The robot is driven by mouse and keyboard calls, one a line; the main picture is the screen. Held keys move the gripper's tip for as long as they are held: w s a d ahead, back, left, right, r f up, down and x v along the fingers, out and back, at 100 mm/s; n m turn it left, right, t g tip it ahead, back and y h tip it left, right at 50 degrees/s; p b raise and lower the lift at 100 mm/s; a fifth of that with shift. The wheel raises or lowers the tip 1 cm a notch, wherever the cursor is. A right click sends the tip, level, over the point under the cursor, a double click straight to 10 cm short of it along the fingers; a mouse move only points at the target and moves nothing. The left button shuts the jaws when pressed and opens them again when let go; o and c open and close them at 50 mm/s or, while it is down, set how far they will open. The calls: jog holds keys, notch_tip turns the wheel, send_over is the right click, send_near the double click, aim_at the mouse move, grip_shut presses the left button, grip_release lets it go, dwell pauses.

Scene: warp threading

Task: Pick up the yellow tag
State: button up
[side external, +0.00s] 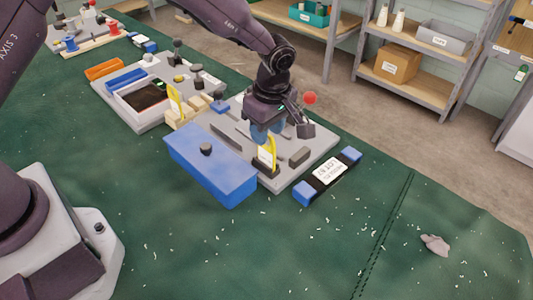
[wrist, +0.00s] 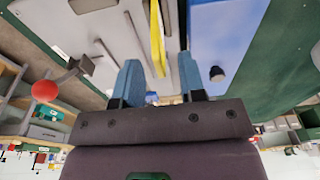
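A yellow tag (side external: 271,150) stands upright on a grey board (side external: 316,150), with a pale label low on its face. My gripper (side external: 262,134) points down from above, its blue fingertips right beside the upper part of this tag. In the wrist view my gripper (wrist: 161,82) is open, its two blue fingers apart. The yellow tag (wrist: 157,38) shows there as a thin strip running into the space between the fingers, with gaps on both sides. A second yellow upright piece (side external: 176,100) stands further left by wooden blocks.
A blue box (side external: 208,170) with a dark knob sits close in front of the grey board. A red ball (side external: 310,98) on a stem rises just right of my gripper. A blue-ended strap (side external: 328,174) lies to the right. The green mat is mostly clear at the front right.

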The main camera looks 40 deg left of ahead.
aim_at(267, 152)
jog(key=f, duration=0.3)
jog(key=shift+a+f, duration=0.25)
jog(key=shift+f, duration=0.1)
grip_shut()
jog(key=shift+r, duration=0.15)
